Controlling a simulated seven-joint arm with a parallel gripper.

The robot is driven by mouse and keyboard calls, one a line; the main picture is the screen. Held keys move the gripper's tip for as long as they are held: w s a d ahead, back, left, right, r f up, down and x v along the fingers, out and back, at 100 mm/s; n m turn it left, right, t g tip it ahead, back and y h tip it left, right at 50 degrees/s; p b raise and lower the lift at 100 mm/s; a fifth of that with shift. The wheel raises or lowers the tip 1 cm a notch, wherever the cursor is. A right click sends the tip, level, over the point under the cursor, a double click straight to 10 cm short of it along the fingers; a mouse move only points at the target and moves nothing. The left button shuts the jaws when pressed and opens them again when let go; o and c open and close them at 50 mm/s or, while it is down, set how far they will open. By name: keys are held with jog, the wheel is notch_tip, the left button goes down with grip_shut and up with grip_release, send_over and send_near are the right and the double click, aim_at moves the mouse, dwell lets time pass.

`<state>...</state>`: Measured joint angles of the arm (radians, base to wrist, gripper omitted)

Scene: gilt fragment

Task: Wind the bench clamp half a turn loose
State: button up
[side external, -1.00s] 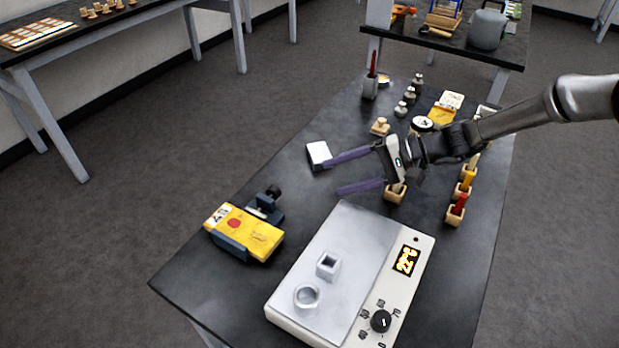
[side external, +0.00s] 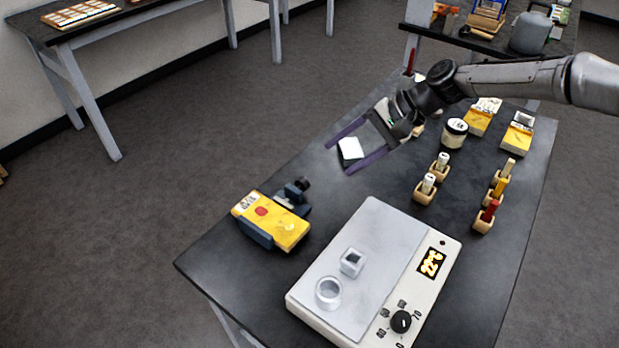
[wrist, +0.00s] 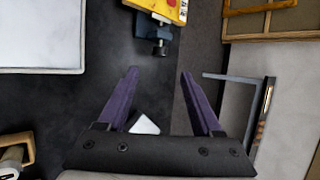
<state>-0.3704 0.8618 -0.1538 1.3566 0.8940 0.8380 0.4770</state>
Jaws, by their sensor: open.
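The bench clamp (side external: 259,231) is a dark blue vise at the near left part of the black bench, with a yellow block (side external: 272,218) in its jaws. Its black screw knob (side external: 303,183) points away toward the back of the bench. In the wrist view the clamp (wrist: 153,30) shows at the top, with its knob (wrist: 160,49) below it. My gripper (side external: 339,158) is open and empty, with purple fingers. It hovers over the bench behind the clamp, apart from the knob. In the wrist view the fingers (wrist: 159,73) point toward the knob.
A white pad (side external: 350,151) lies below my fingers. A white hotplate (side external: 372,270) carrying two small metal vessels stands right of the clamp. Several wooden holders, a jar (side external: 454,134) and yellow packets (side external: 478,122) stand farther right. Bench between pad and knob is clear.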

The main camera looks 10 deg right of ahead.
aim_at(308, 181)
jog(key=x, duration=1)
jog(key=shift+a+f, duration=0.3)
grip_shut()
